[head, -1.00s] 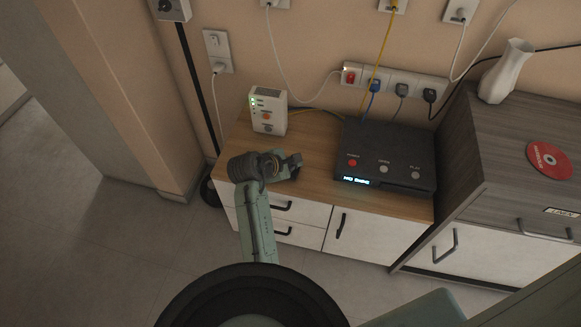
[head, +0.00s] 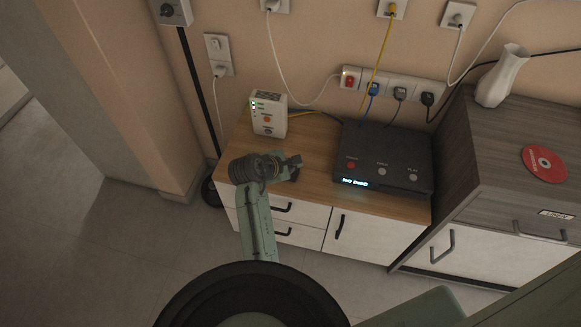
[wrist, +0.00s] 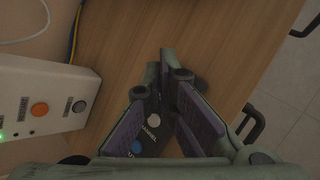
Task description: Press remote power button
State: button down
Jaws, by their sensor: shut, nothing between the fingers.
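A dark remote (wrist: 152,143) lies on the wooden cabinet top in the wrist view, partly hidden behind my gripper's fingers. A white button, a blue button and the printed word "CHANNEL" show on it; I cannot make out a power button. My gripper (wrist: 166,75) is shut and empty above the remote, its fingertips reaching past the visible buttons. I cannot tell whether it touches the remote. In the head view my gripper (head: 296,168) is over the left part of the cabinet top, and the remote is hidden by my arm.
A white box (head: 268,114) with an orange button and green lights stands behind my gripper. A black disc player (head: 385,160) reading "NO DISC" is to the right. A grey cabinet (head: 480,170) holds a white vase (head: 502,77) and a red disc (head: 544,164).

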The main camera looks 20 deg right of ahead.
jog(key=shift+r, duration=0.1)
notch_tip(320, 180, up, 6)
jog(key=shift+p, duration=0.35)
dwell(0.5)
dwell(1.1)
